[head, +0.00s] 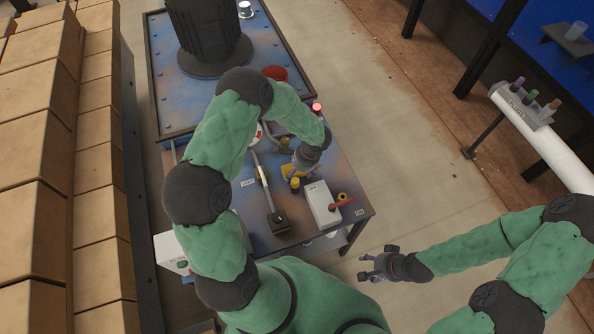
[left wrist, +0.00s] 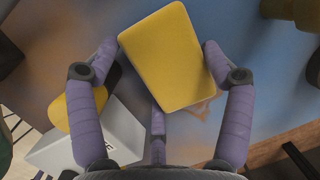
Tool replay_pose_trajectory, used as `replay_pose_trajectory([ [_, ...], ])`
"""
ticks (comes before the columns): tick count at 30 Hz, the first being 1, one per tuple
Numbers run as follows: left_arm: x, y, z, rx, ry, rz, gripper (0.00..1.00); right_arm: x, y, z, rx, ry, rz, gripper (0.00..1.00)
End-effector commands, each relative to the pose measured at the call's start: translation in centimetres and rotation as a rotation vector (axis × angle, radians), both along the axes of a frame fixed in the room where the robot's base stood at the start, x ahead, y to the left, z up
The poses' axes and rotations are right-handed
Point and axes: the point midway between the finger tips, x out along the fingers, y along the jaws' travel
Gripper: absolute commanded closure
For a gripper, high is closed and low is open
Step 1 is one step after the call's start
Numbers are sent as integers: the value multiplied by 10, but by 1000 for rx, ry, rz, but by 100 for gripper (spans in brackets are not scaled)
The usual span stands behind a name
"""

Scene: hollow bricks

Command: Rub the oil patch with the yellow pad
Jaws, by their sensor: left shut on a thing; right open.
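The yellow pad (left wrist: 168,55) is a rounded block between the purple fingers of my left gripper (left wrist: 160,75), which is shut on it. In the head view my left gripper (head: 299,166) is over the blue, rust-stained bench top, and a bit of the pad (head: 287,171) shows beside it. A faint brownish mark (left wrist: 208,106) shows at the pad's lower right edge in the left wrist view; I cannot tell whether it is the oil patch. The pad hides the surface under it. My right gripper (head: 376,265) is open and empty, off the bench's front right.
A white switch box (head: 320,203) with a red lever (head: 342,203) and a yellow cylinder (head: 295,186) stand close to my left gripper. A lever on a black base (head: 279,221) is to the left. A dark machine (head: 208,35) stands at the back. Boxes (head: 38,165) are stacked left.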

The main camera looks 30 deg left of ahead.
Motion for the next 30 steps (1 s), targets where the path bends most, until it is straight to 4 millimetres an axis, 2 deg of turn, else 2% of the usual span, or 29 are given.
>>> replay_pose_trajectory([
  [8, 3, -3, -1, 0, 0, 0, 43, 0, 0, -2, 0, 0, 0, 42],
  [21, 28, -23, 0, 0, -1, 0, 43, 0, 0, -6, 0, 0, 0, 42],
  [30, 35, -30, 0, 1, 0, -1, 43, 0, 0, -9, 0, 0, 0, 42],
])
